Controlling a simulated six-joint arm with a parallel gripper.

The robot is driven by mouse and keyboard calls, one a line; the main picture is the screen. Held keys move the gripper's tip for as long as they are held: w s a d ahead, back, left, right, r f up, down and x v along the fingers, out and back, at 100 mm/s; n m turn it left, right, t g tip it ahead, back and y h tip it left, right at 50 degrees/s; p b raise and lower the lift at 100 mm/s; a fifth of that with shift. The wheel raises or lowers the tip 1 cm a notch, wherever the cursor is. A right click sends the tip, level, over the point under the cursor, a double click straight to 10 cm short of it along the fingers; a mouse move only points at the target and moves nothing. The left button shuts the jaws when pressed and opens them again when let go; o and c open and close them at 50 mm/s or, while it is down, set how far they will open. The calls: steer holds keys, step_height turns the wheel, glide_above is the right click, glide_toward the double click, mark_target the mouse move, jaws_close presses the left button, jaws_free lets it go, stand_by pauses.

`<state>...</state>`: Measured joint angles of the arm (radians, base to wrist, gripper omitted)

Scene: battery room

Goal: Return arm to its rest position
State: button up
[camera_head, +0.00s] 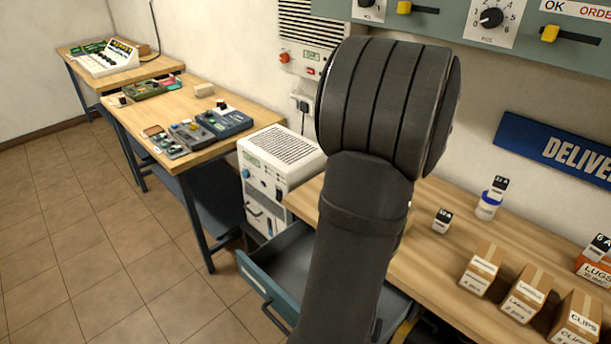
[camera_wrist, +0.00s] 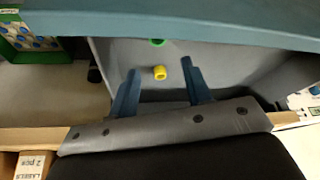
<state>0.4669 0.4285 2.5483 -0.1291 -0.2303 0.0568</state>
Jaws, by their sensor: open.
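My gripper (camera_wrist: 159,66) shows in the wrist view with its two blue fingers wide apart and nothing held between them. It is over the grey inside of an open teal drawer. A small yellow piece (camera_wrist: 160,73) lies in the drawer and appears between the fingertips; whether they are level with it I cannot tell. A green piece (camera_wrist: 157,42) lies beyond it, partly cut off by the teal drawer edge (camera_wrist: 190,22). In the head view my dark arm rises through the middle, and the gripper is hidden. The open drawer (camera_head: 256,281) shows to the left of my arm.
The wooden bench (camera_head: 440,262) holds cardboard boxes (camera_head: 480,270), a blue-and-white container (camera_head: 487,206) and a small dark-topped item (camera_head: 442,221). A white power unit (camera_head: 272,160) stands left of my arm. A teal panel (camera_head: 440,28) hangs above. The tiled floor at left is clear.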

steer(key=shift+x, duration=1.9)
steer(key=shift+f, duration=0.85)
steer(key=shift+r, duration=3.15)
steer(key=w+r+n, duration=0.1)
steer(key=w, duration=0.6)
steer(key=shift+r, duration=0.25)
steer(key=shift+d, duration=0.1)
